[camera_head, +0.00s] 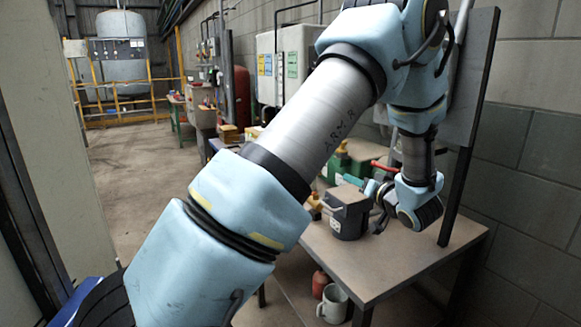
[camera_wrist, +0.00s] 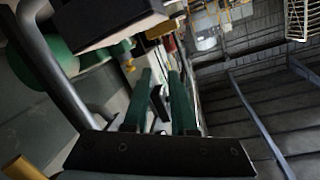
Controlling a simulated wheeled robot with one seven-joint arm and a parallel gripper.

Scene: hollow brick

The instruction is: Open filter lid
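The filter (camera_head: 348,220) is a dark grey box-shaped housing on the brown table. A dark slab, likely the lid's edge (camera_wrist: 112,22), shows at the top left of the wrist view. Whether a finger touches the housing cannot be told.
The table (camera_head: 345,262) has bare room in front of the filter. A yellow fitting (camera_head: 314,206) is at the filter's left, with green equipment (camera_head: 350,160) behind. A grey upright panel (camera_head: 470,80) stands at right. A white mug (camera_head: 333,304) and red container (camera_head: 320,284) sit below.

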